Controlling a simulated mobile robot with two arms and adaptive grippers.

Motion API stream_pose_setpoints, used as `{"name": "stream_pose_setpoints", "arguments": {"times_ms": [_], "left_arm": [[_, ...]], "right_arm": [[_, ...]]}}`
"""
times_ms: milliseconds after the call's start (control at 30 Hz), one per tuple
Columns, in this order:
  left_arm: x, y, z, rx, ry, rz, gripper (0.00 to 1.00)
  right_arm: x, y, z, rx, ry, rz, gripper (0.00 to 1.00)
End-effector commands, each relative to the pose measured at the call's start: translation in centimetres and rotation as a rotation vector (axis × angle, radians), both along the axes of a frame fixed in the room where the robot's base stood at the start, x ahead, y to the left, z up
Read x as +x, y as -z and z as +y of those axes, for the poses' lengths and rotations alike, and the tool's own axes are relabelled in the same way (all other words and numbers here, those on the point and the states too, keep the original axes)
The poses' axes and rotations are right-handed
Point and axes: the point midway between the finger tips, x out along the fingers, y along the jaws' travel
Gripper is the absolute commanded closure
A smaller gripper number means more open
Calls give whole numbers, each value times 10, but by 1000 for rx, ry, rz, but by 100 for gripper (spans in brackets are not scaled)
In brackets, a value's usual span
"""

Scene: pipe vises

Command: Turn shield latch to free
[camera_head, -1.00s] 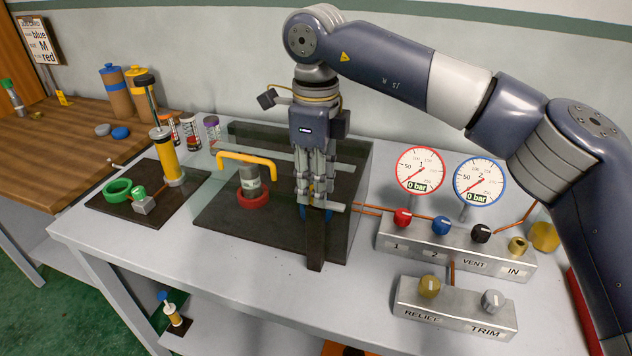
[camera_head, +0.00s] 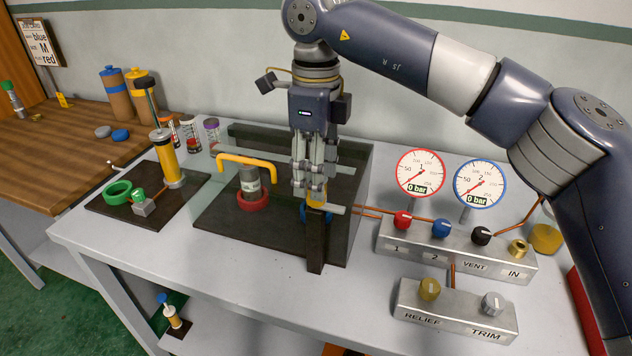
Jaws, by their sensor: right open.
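My right gripper (camera_head: 308,190) points down at the right side of the dark vise plate, with its fingertips by the top of a dark upright piece (camera_head: 315,242) at the plate's front edge. It is open; whether it touches that piece I cannot tell. The clear shield (camera_head: 352,200) stands around this area, with a light bar near the fingertips. The latch is not clearly distinguishable; the dark piece may be part of it. A blue ring (camera_head: 304,216) and a yellow part behind the fingers are mostly hidden. My left gripper is not in view.
A yellow handle (camera_head: 246,161) arches over a grey cylinder in a red ring (camera_head: 252,201) left of my gripper. The valve block (camera_head: 455,247) with two gauges stands to the right. A hand pump (camera_head: 163,150) is at left. The front bench top is clear.

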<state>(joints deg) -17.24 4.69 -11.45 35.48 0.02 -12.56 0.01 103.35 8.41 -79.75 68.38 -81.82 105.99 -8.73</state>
Motion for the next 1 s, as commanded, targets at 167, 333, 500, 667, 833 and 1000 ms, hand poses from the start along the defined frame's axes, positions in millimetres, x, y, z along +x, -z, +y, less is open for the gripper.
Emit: {"name": "stream_pose_setpoints", "arguments": {"times_ms": [167,333,500,667,833,1000], "left_arm": [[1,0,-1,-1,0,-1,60],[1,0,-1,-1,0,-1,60],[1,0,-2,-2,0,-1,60],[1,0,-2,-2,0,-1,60],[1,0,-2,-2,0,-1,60],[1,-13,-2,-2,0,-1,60]], "right_arm": [[0,-42,1,1,1,-4,54],[0,-73,1,1,1,-3,54],[0,-89,0,0,1,-2,54],[0,-92,0,0,-1,-1,54],[0,-92,0,0,-1,-1,54],[0,-105,0,0,0,-2,54]]}}
